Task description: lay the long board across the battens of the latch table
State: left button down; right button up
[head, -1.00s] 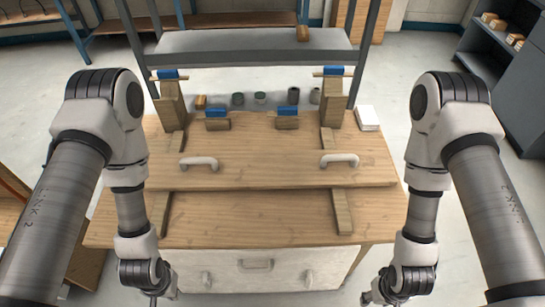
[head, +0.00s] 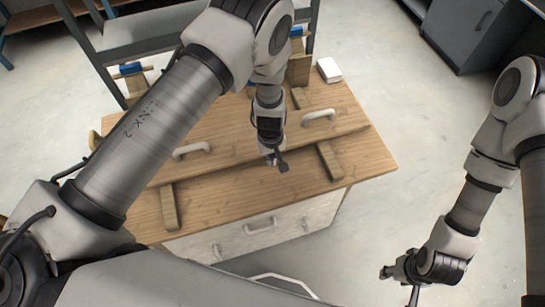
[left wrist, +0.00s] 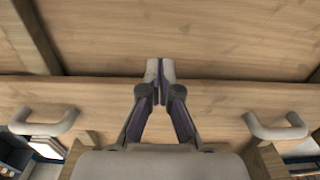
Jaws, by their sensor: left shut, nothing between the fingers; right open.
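The long board (head: 225,138) is a wide wooden panel with two white handles, a left one (head: 192,150) and a right one (head: 318,116). It lies across the battens of the wooden latch table (head: 240,195); a left batten (head: 169,207) and a right batten (head: 329,160) stick out past its front edge. My left gripper (head: 277,162) is shut and empty at the board's front edge, between the handles. In the left wrist view its fingertips (left wrist: 160,69) meet over that edge; contact cannot be told. My right gripper (head: 398,274) is open, over the floor right of the table.
A white drawer front (head: 262,226) is below. Floor at right is clear.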

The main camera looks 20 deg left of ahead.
aim_at(268, 167)
pick_arm(q)
notch_tip(268, 167, down, 7)
jog(key=b, duration=0.5)
jog(key=shift+f, duration=0.1)
jog(key=w+a+b, duration=0.1)
jog(key=b, duration=0.1)
jog(key=w+a+b, duration=0.1)
jog(key=shift+w+b, duration=0.3)
jog(key=shift+b, duration=0.05)
jog(key=shift+w+a, duration=0.1)
jog(key=shift+w, duration=0.15)
jog(key=shift+w+a, duration=0.1)
jog(key=shift+r, duration=0.3)
